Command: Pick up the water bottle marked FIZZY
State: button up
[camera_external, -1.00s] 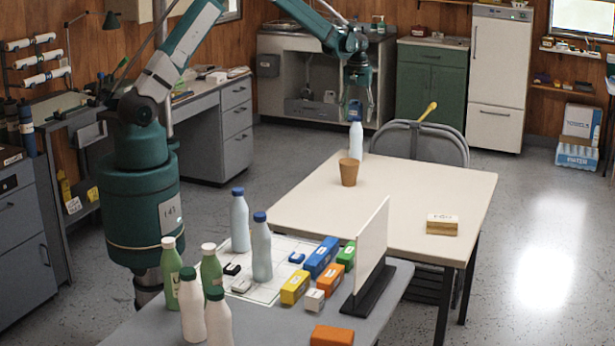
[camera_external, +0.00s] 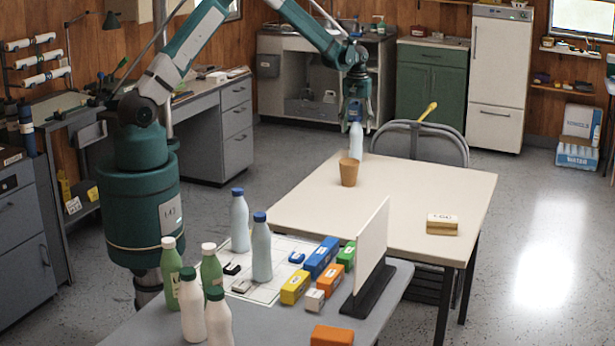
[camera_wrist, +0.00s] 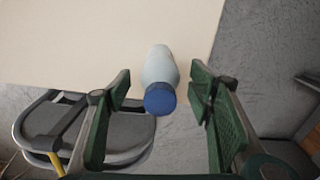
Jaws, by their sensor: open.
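A brown cup (camera_external: 348,173) stands on the table just nearer than the bottle. A grey chair (camera_external: 435,148) is tucked at the far side, with a yellow-handled thing above it. A wood-and-white block (camera_external: 442,225) lies at the right; most of the cream table is clear.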

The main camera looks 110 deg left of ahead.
aim_at(357, 117)
jog(key=shift+f, duration=1.15)
jog(key=c, duration=1.2)
jog(key=shift+c, duration=0.2)
jog(key=shift+r, duration=5)
